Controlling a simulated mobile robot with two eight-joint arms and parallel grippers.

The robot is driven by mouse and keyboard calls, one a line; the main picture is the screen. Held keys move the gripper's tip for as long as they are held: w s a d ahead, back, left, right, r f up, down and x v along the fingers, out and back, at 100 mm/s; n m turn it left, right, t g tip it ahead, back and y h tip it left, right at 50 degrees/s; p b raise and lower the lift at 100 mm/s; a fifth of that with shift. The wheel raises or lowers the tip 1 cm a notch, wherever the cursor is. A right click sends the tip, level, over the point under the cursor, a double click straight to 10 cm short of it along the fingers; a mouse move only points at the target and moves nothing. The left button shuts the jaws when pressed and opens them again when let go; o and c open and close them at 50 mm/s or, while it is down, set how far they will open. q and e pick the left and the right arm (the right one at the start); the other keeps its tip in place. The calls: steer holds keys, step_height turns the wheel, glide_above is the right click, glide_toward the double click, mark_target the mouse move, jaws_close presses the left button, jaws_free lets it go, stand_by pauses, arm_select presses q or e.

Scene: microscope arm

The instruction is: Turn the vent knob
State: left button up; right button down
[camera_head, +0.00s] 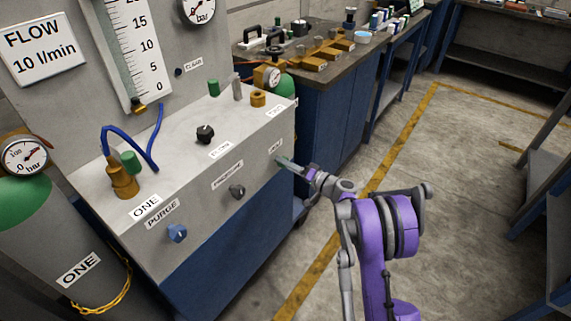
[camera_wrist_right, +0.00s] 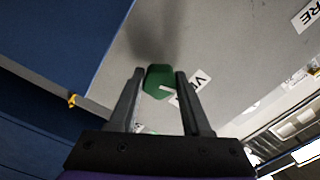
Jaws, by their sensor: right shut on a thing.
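The vent knob is a green knob (camera_wrist_right: 157,82) on the grey front panel, in the right wrist view. A white label starting with "V" (camera_wrist_right: 198,80) is beside it, partly covered by a finger. My right gripper (camera_wrist_right: 160,76) is shut on the knob, with one finger on each side. In the head view, my right gripper (camera_head: 285,162) reaches the right end of the panel under a small label (camera_head: 275,147), and its fingers mostly hide the knob. My left gripper is not in view.
The same panel carries a blue purge knob (camera_head: 177,233) and a grey knob (camera_head: 237,191). A black knob (camera_head: 205,133) is on the cabinet top. A gas cylinder (camera_head: 50,235) stands at left. A workbench (camera_head: 330,95) is behind; the floor (camera_head: 470,200) at right is open.

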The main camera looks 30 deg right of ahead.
steer(key=shift+m, duration=1.6)
steer(key=shift+c, duration=1.8)
jaws_free()
steer(key=p+v, duration=0.1)
steer(key=v, duration=1)
steer(key=shift+a, duration=0.1)
